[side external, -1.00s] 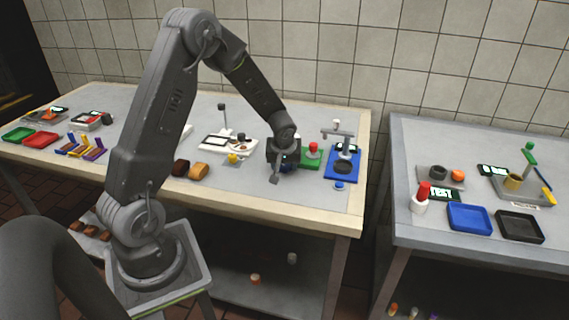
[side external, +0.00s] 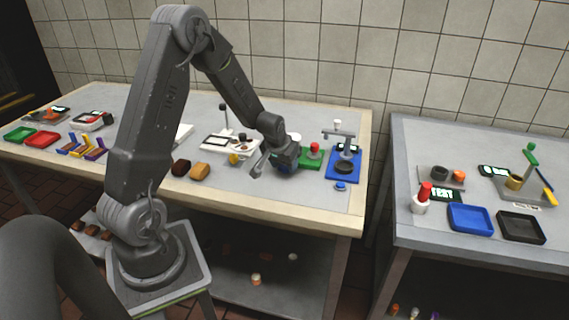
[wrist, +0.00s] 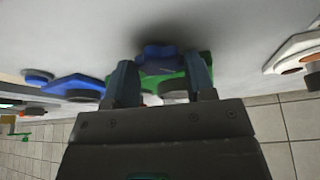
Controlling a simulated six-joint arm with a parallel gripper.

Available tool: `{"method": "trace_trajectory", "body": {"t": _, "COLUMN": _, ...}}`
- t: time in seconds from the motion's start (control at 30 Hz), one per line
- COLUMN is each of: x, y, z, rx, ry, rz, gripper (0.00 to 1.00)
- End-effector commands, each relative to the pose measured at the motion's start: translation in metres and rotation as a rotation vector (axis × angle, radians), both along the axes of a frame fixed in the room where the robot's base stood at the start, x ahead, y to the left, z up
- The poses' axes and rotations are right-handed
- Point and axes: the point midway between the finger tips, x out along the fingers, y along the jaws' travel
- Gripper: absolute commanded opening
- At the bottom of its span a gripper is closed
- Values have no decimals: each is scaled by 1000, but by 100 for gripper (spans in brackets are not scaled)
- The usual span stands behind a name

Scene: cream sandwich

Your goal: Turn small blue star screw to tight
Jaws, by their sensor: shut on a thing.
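The small blue star screw (wrist: 160,60) shows in the wrist view as a lobed blue knob between my two fingers, in front of a green base (wrist: 165,85). My gripper (wrist: 161,75) is shut on the star screw, with one finger on either side of it. In the side view my gripper (side external: 287,166) is low over the main table, left of the green block (side external: 310,157) with its red knob. The screw is mostly hidden there behind the gripper, and its thread cannot be seen.
A blue plate with a grey press (side external: 343,165) stands right of the green block, with a small blue button (side external: 341,186) in front. A white-based device (side external: 230,143) and brown and tan pieces (side external: 199,171) lie to the left. The table front is clear.

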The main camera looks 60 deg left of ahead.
Motion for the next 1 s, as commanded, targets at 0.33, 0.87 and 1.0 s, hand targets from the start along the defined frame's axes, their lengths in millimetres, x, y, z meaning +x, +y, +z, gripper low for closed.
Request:
{"method": "trace_trajectory", "body": {"t": 0.33, "x": 0, "y": 1, "z": 0, "rx": 1, "ry": -1, "rz": -43, "gripper": 26}}
{"method": "trace_trajectory", "body": {"t": 0.87, "x": 0, "y": 1, "z": 0, "rx": 1, "ry": 0, "rz": -46, "gripper": 60}}
{"method": "trace_trajectory", "body": {"t": 1.0, "x": 0, "y": 1, "z": 0, "rx": 1, "ry": 0, "rz": -46, "gripper": 60}}
